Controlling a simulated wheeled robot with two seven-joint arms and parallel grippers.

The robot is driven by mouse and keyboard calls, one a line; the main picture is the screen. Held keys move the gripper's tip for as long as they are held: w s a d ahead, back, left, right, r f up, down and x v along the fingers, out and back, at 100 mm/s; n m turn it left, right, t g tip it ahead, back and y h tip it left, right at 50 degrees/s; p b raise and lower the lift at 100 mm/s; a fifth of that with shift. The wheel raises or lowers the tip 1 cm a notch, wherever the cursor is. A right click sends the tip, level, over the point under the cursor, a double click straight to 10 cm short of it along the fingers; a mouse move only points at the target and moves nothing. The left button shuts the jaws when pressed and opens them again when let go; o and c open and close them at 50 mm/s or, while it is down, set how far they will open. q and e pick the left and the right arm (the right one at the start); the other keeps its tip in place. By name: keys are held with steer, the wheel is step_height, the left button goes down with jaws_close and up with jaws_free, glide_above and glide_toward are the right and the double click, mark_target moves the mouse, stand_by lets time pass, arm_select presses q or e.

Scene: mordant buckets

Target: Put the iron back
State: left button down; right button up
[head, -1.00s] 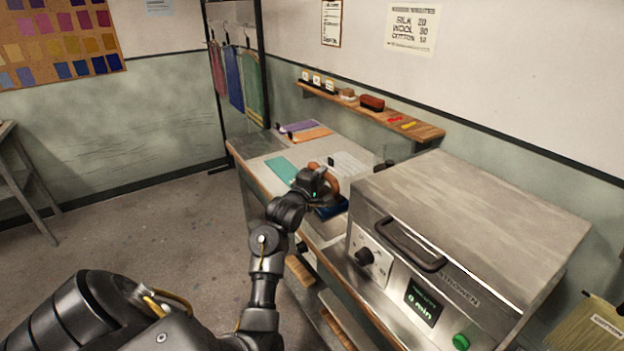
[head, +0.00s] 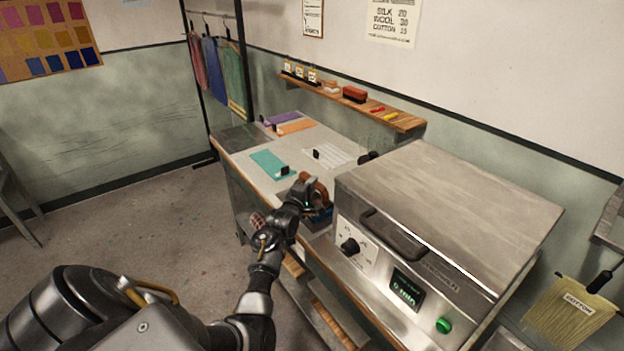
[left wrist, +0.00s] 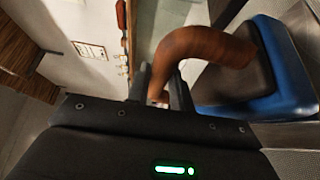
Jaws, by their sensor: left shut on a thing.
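The iron has a blue body (head: 320,214) and a curved brown handle (head: 321,186). It is at the table's front edge, just left of the steel press, in the head view. My left gripper (head: 304,187) is shut on the handle. In the left wrist view, the brown handle (left wrist: 208,48) passes between the fingers (left wrist: 160,88), and the blue body (left wrist: 290,70) is tilted at the upper right. My wrist hides part of the iron in the head view. I cannot tell whether its sole touches the surface below. My right gripper is not in view.
The steel press (head: 450,215) stands close to the right of the iron, its lid down. Teal cloth (head: 270,163), orange cloth (head: 296,127) and a pale striped cloth (head: 335,154) lie on the table (head: 240,160). A wall shelf (head: 400,121) holds small items.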

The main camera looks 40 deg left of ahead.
arm_select(q)
steer(key=shift+r, duration=0.1)
steer(key=c, duration=1.2)
jaws_free()
steer(key=shift+s+d, duration=0.1)
steer(key=shift+s, duration=0.05)
steer(key=shift+c, duration=0.2)
steer(key=shift+s, duration=0.25)
steer(key=b+v, duration=0.2)
steer(key=v, duration=0.9)
steer(key=shift+s, duration=0.2)
steer(key=shift+d, duration=0.15)
